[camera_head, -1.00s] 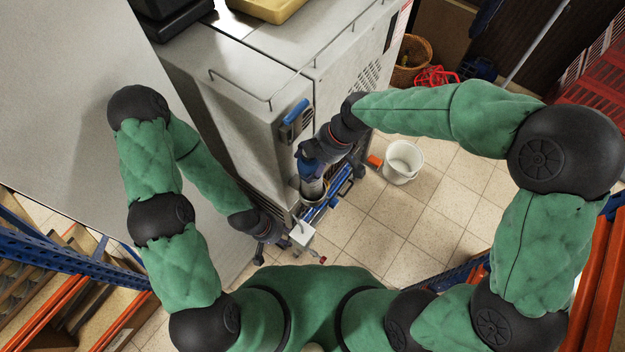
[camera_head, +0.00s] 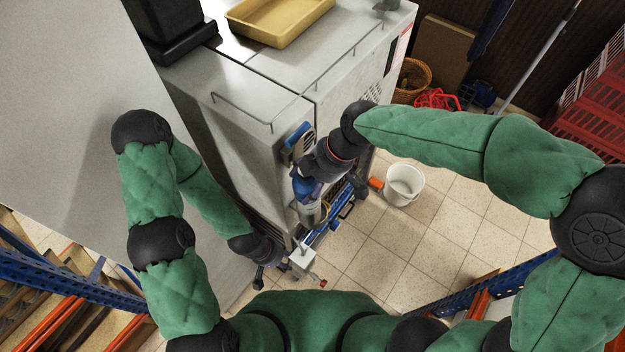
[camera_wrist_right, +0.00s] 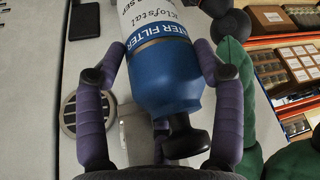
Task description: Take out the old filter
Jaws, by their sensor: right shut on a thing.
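The water filter is a blue and white cylinder with a gold band and a dark knob on its blue end. In the right wrist view the filter (camera_wrist_right: 165,75) lies between the purple fingers of my right gripper (camera_wrist_right: 160,72), which is shut on it. In the head view the filter (camera_head: 310,214) stands at the machine's lower front, its blue end up and its lower end hard to make out. My right gripper (camera_head: 306,188) reaches it from above. My left gripper (camera_head: 272,270) is low beside a small white box (camera_head: 303,260); its fingers are too small to read.
A white bucket (camera_head: 403,183) and an orange object (camera_head: 375,183) stand to the right. The tiled floor (camera_head: 400,240) is mostly clear there.

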